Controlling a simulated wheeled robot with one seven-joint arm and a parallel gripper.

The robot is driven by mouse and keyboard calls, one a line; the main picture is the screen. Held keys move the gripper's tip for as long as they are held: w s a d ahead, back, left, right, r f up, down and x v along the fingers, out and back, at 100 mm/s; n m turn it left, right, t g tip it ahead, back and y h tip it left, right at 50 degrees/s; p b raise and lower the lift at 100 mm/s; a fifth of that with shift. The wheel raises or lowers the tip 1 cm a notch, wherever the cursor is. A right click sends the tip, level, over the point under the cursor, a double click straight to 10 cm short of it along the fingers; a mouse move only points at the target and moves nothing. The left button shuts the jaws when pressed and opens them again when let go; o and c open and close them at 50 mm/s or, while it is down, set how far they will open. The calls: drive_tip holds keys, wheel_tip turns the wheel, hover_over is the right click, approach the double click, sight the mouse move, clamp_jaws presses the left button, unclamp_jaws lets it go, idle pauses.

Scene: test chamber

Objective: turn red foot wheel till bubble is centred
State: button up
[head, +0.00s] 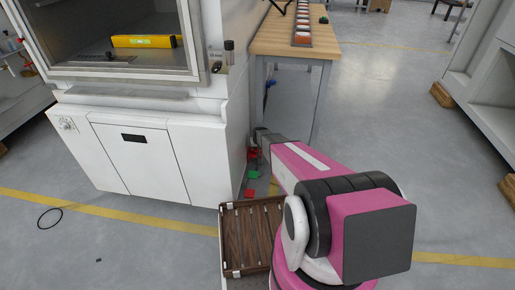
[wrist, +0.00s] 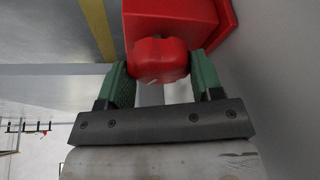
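The red foot wheel (wrist: 160,60) is a lobed knob below a larger red block (wrist: 170,18) in the wrist view. My gripper (wrist: 161,72) has its two green fingers on either side of the wheel, apparently touching it. In the head view, a small red part (head: 252,155) shows at the foot of the white cabinet (head: 150,150), beside my arm, which hides most of my gripper. A yellow spirit level (head: 143,41) lies inside the cabinet's open upper chamber. Its bubble is too small to make out.
A wooden bench (head: 283,45) with a row of dishes stands right of the cabinet. A slatted brown crate (head: 229,240) stands on the floor by my base. Green (head: 254,174) and red (head: 249,193) pieces lie near the cabinet's corner.

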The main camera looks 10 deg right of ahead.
drive_tip(key=c, duration=0.4)
drive_tip(key=shift+m+h, duration=0.6)
drive_tip(key=shift+m, duration=0.9)
drive_tip(key=o, duration=0.9)
drive_tip(key=shift+o, duration=0.2)
drive_tip(key=shift+r, duration=0.1)
